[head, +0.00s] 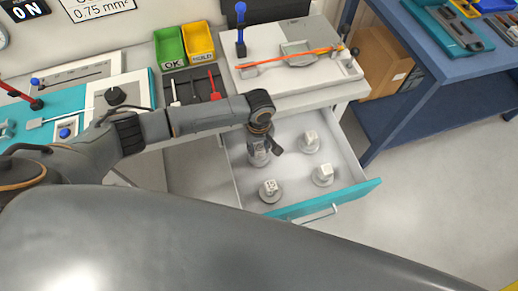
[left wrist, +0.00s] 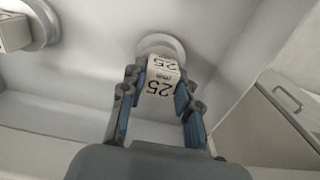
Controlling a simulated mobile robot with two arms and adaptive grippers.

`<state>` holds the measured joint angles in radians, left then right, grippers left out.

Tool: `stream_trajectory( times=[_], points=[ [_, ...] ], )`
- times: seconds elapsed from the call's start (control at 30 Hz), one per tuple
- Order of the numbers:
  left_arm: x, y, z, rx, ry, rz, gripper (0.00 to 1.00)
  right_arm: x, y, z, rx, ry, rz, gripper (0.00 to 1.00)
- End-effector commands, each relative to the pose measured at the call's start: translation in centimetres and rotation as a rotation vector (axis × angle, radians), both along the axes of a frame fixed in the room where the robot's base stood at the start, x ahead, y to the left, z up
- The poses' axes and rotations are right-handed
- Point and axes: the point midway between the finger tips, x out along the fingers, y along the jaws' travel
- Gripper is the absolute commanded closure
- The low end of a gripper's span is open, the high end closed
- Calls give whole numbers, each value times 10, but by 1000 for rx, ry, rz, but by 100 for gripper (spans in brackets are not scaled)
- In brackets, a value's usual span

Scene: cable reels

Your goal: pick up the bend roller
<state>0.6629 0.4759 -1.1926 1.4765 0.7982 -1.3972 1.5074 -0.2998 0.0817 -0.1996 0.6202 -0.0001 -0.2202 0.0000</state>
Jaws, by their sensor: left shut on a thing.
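The bend roller (left wrist: 162,82) in my left gripper has a white block top marked 25 and a round pale base. My left gripper (head: 263,146) points down into the open drawer at its back left. In the left wrist view its blue-padded fingers (left wrist: 158,95) lie on both sides of the block, shut on it. Whether the base touches the drawer floor is hard to tell. Other rollers stand upright in the drawer: one at the back right (head: 309,142), one at the right (head: 323,174) and one at the front left (head: 270,190). My right gripper does not show.
The drawer (head: 345,194) with a teal front is pulled out under the workbench. On the bench are a green bin (head: 169,48), a yellow bin (head: 199,43) and a white fixture with an orange cable (head: 290,60). A blue table (head: 440,85) stands at the right.

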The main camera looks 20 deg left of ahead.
Motion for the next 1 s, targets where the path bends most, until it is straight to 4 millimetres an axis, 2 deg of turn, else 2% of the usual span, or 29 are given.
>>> stream_trajectory(
  times=[0.1,0.37,0.5,0.7,0.87,1.0],
  points=[
    [1,-1,20,-5,-6,-1,100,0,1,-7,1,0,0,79],
    [-33,-44,82,-9,-5,-6,100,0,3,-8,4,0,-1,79],
    [-56,-72,95,-8,-1,-6,100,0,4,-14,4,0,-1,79],
    [-78,-98,112,-4,-1,-3,100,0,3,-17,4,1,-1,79],
    [-86,-108,119,-2,-1,-1,100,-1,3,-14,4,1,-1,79],
    [-88,-110,122,-1,1,0,100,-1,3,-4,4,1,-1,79]
  ],
)
